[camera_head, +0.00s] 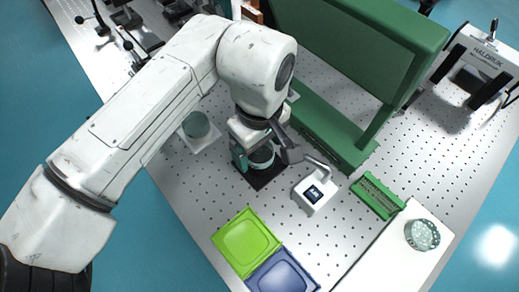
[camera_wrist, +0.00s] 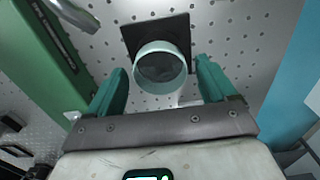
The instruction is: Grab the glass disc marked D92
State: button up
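A round glass disc (camera_wrist: 160,68) with a pale teal rim stands between the two teal fingers of my gripper (camera_wrist: 158,85) in the wrist view, over a dark square pad (camera_wrist: 135,32). There is a gap on each side, so the fingers are open and not touching it. No D92 mark is readable on it. In the head view my gripper (camera_head: 258,157) is low over the dark pad (camera_head: 266,176), with the disc partly hidden between the fingers. Another greenish disc (camera_head: 196,125) sits on a white square plate to the left. Its marking is not readable.
A small white device with a display (camera_head: 315,192) stands close right of my gripper. A large green frame (camera_head: 350,50) rises behind. Green (camera_head: 246,242) and blue (camera_head: 282,273) trays lie in front. A glass dish (camera_head: 422,235) sits on a white board at right.

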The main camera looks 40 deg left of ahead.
jog(key=c, duration=1)
jog(key=shift+c, duration=0.3)
jog(key=shift+r, duration=0.2)
